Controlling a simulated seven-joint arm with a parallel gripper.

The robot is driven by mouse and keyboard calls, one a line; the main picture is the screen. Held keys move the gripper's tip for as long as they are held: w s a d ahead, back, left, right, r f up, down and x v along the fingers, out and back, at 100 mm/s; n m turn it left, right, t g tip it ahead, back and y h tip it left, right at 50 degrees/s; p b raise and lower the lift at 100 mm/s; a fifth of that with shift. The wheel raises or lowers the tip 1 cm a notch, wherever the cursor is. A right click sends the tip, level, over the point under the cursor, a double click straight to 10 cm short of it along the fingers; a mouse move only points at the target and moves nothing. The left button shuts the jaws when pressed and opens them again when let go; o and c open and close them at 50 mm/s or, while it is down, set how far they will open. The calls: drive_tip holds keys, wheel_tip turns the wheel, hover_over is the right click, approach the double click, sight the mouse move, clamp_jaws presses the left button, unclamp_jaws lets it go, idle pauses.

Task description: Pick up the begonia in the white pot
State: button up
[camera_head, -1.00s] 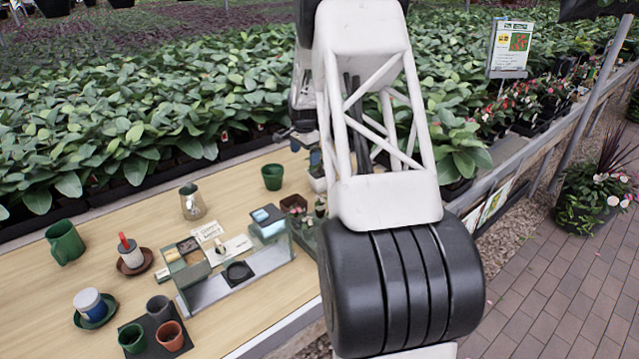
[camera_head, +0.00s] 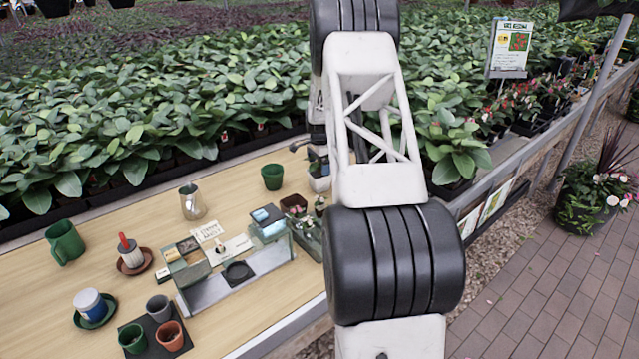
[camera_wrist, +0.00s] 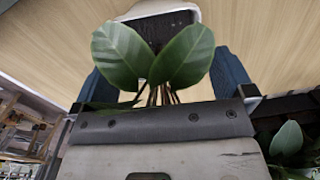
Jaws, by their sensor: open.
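A plant with two broad green leaves (camera_wrist: 155,58), which I take for the begonia, shows between the two blue fingers of my gripper (camera_wrist: 163,70) in the wrist view. The fingers are apart, one on each side of the leaves. Stems show below the leaves and vanish behind the gripper body. A white rim with a dark inside (camera_wrist: 160,16) lies behind the leaves at the top. Whether the plant grows from it is hidden. In the head view, a small white pot (camera_head: 319,184) stands at the table's back right, just below my gripper, partly hidden by my arm.
A dark green pot (camera_head: 272,177) and a metal pitcher (camera_head: 193,202) stand to the left. Dense plants (camera_head: 150,110) line the table's back. Bare wood lies around the pitcher.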

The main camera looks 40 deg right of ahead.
sight(319, 175)
drive_tip(key=shift+f, duration=1)
drive_tip(key=shift+f, duration=0.15)
drive_tip(key=shift+f, duration=2.45)
drive_tip(key=c, duration=0.8)
